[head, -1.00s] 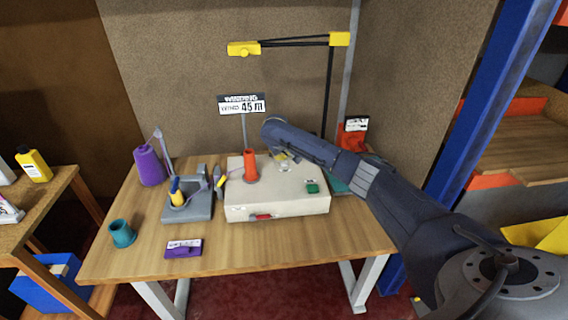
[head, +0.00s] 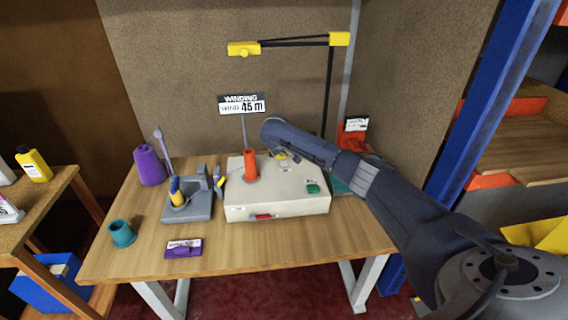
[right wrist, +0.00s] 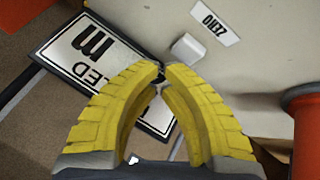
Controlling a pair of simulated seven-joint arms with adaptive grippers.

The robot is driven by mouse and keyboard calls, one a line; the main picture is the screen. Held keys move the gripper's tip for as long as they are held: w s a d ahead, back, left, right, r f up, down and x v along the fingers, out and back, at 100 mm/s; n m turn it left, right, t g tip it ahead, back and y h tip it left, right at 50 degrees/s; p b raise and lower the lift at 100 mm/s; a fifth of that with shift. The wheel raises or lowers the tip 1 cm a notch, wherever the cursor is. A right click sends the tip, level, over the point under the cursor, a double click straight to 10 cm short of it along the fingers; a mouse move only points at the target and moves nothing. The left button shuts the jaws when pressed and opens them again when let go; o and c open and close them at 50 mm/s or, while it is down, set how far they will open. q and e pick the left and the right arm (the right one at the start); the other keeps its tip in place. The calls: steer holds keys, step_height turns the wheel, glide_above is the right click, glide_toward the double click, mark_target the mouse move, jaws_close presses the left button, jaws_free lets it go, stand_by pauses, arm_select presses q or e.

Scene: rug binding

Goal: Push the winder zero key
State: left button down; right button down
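The winder is a pale box (head: 276,207) on the wooden table, with an orange cone (head: 250,168) on top. Its sign (head: 242,104) reads "WINDING" and 45 m. The zero key is a small white block (right wrist: 187,47) beside a "ZERO" label (right wrist: 215,22) in the right wrist view. My right gripper (right wrist: 162,68) has its yellow fingertips together, with nothing seen between them. The tips show just beside the key in that view; contact cannot be told. In the head view the right gripper (head: 281,156) is over the box's back part, mostly hidden by its arm. My left gripper is not in view.
The box also has a green button (head: 313,188) and a red one (head: 263,217). The grey yarn stand (head: 188,207), purple cone (head: 150,166), teal cup (head: 122,233) and purple label block (head: 184,248) lie to its left. The table's front right is clear.

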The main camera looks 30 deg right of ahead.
steer(key=shift+f, duration=0.9)
stand_by(1.0)
steer(key=shift+r, duration=0.9)
steer(key=shift+r, duration=2.5)
steer(key=shift+w, duration=0.1)
